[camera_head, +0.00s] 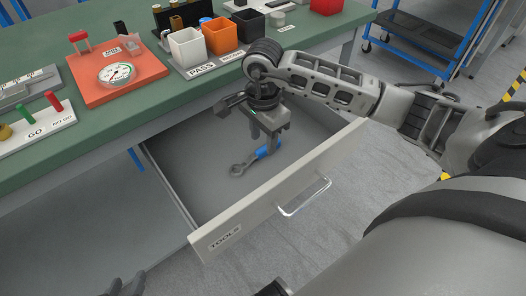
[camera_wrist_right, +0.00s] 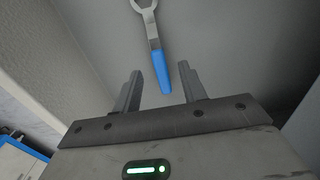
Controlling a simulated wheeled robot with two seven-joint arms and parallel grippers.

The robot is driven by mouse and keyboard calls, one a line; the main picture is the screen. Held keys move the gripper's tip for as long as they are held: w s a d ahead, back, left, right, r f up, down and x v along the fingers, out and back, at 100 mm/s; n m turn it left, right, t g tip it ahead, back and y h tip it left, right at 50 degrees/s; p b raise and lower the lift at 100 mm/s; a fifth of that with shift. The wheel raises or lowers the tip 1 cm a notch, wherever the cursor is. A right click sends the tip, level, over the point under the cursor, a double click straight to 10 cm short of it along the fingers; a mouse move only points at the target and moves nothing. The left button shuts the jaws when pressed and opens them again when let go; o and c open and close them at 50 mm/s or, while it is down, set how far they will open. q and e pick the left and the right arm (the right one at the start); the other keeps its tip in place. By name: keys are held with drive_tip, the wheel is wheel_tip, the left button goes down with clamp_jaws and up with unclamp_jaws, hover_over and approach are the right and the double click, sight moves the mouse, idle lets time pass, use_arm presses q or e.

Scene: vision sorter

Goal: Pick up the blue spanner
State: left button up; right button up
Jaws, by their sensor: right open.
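The blue spanner (camera_head: 242,167) lies on the floor of the open drawer (camera_head: 187,205), its grey ring end toward the left and its blue handle partly hidden by my right gripper (camera_head: 267,142). The right gripper points down over the handle, inside the drawer. In the right wrist view the spanner (camera_wrist_right: 161,69) runs away from me, its blue handle end between the two spread fingers of the gripper (camera_wrist_right: 159,72). The fingers stand apart from the handle on both sides. My left gripper (camera_head: 124,287) only shows in part at the bottom edge; its jaws are unclear.
The drawer front, labelled TOOLS, has a metal handle (camera_head: 305,199) on its outer side. Above is the green bench (camera_head: 70,166) with white, orange and black bins, an orange gauge board (camera_head: 118,88) and a GO gauge block (camera_head: 36,136). A blue cart (camera_head: 423,35) stands at the back right.

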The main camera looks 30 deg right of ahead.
wheel_tip(320, 180, down, 3)
drive_tip(key=shift+r, duration=0.15)
use_arm(q)
drive_tip(key=shift+w+d+f, duration=0.1)
drive_tip(key=shift+d+f, duration=0.15)
drive_tip(key=shift+f, duration=0.2)
use_arm(e)
clamp_jaws()
drive_tip(key=shift+r, duration=0.1)
